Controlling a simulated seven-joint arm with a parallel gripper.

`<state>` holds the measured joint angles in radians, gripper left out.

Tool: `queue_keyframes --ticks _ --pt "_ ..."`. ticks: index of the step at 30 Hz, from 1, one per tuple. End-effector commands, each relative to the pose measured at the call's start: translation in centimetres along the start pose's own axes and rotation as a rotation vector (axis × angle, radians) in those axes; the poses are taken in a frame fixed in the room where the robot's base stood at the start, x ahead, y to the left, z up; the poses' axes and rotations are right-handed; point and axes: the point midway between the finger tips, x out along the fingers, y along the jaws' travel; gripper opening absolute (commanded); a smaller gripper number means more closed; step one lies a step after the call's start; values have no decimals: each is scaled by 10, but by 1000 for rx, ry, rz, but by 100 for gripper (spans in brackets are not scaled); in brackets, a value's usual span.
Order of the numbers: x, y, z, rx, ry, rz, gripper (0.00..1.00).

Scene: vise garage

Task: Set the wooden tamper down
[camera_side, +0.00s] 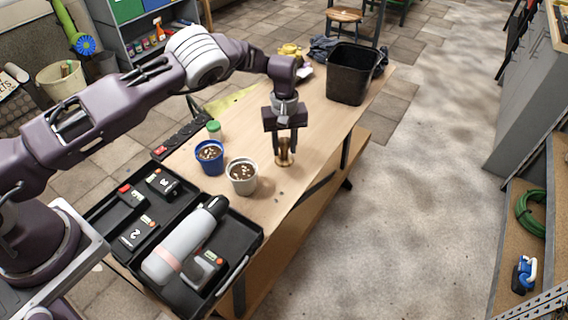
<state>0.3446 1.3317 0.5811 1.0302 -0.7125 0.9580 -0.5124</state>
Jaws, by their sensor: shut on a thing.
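The fingers hide some of the tamper. Its foot is at or just above the bench top; I cannot tell whether it touches.
A blue pot (209,152) and a white pot (241,172), both holding soil, stand left of my gripper. A green-lidded jar (214,128) is behind them. A black bin (350,75) stands at the back. A black case (243,247) with a bottle (183,243) lies in front.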

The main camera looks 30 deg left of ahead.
Motion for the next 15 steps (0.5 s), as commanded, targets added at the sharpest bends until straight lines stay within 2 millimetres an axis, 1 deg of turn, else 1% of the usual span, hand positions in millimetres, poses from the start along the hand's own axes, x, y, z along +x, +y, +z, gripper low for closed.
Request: queue_keyframes --ticks 1,5,9,11,15 --pt "8 0 0 -1 -1 -1 1" --pt "24 0 0 -1 1 0 1" --pt "49 -1 0 -2 0 -1 1" --pt "53 0 0 -2 1 2 1" --pt "52 0 -1 -3 1 3 1"
